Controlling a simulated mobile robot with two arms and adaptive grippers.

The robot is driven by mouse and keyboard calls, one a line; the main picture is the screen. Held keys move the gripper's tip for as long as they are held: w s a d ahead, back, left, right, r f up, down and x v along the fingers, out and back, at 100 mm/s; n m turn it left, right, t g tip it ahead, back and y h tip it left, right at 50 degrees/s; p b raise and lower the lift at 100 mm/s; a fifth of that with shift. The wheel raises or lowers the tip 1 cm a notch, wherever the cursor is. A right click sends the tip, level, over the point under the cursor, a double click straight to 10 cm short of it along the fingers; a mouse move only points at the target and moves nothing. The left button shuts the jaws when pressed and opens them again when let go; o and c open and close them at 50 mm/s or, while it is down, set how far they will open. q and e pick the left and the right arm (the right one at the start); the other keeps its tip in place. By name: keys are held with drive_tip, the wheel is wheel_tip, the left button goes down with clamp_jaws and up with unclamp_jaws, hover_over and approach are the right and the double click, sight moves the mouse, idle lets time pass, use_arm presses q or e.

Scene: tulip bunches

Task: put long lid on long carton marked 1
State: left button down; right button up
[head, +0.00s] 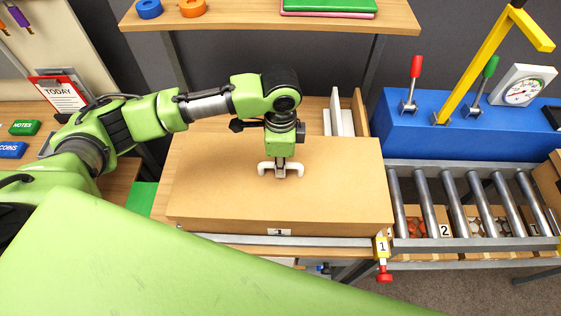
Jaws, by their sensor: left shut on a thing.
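The long lid (340,180) is a wide tan panel with a white handle (294,169) in its middle. My left gripper (281,174) comes down from above and is shut on this handle. The lid appears level and covers the long carton from above. Of the carton, a strip of front shows below the lid's front edge, with a white label marked 1 (281,232). The label's upper part looks cut off by the lid. I cannot tell whether the lid rests on the carton or hangs just above it. My right gripper is not in view.
A roller conveyor (470,200) lies to the right, with a carton marked 2 showing between rollers. A blue console (435,130) with levers stands behind. A shelf (240,18) is above the back.

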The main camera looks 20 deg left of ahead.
use_arm(q)
drive_tip(key=shift+f, duration=0.2)
idle(0.5)
drive_tip(key=shift+f, duration=0.7)
drive_tip(key=c, duration=2)
unclamp_jaws()
drive_tip(key=shift+r, duration=0.1)
wheel_tip(320, 180, up, 12)
drive_tip(key=shift+f, duration=0.1)
